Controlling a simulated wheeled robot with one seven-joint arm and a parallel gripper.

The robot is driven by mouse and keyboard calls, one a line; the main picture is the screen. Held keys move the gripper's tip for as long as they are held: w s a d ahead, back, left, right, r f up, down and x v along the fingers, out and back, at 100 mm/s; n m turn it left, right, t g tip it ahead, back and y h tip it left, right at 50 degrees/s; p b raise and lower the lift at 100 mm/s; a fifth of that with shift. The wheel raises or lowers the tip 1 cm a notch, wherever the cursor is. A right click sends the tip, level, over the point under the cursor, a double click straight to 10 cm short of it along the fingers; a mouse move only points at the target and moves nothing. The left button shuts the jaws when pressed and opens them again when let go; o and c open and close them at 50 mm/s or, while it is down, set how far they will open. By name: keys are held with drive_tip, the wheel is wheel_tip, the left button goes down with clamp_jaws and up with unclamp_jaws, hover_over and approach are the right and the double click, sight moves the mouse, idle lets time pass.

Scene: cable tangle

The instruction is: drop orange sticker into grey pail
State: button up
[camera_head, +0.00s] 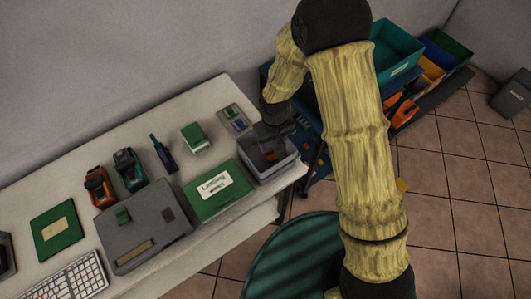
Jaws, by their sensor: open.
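A grey open tub (287,163), which looks like the grey pail, stands at the right end of the white table. My gripper (272,140) is open, pointing down over the tub's far side. A small orange-red patch (271,155) shows inside the tub just below the fingers; it may be the orange sticker, but it is too small to be sure. Whether the fingers touch it cannot be told. Part of the tub's inside is hidden by my gripper.
A green box with a white label (210,188) and a grey case (145,235) lie left of the tub. A dark green round top (290,265) stands in front. Coloured bins (445,50) are at the back right. A dark grey container (513,93) stands on open tiled floor.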

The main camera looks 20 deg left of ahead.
drive_tip(key=shift+r, duration=0.1)
wheel_tip(320, 180, up, 17)
drive_tip(key=b, duration=0.2)
idle(0.5)
idle(0.6)
drive_tip(key=shift+r, duration=0.1)
drive_tip(key=s+d+m+t, duration=0.1)
drive_tip(key=s+d+m, duration=0.2)
drive_tip(key=d, duration=0.9)
drive_tip(key=s+d+m+t, duration=0.1)
drive_tip(key=s+d+m, duration=0.2)
drive_tip(key=d, duration=1)
drive_tip(key=shift+s+f+m+t, duration=0.25)
drive_tip(key=shift+f+m, duration=0.2)
drive_tip(key=shift+m, duration=0.35)
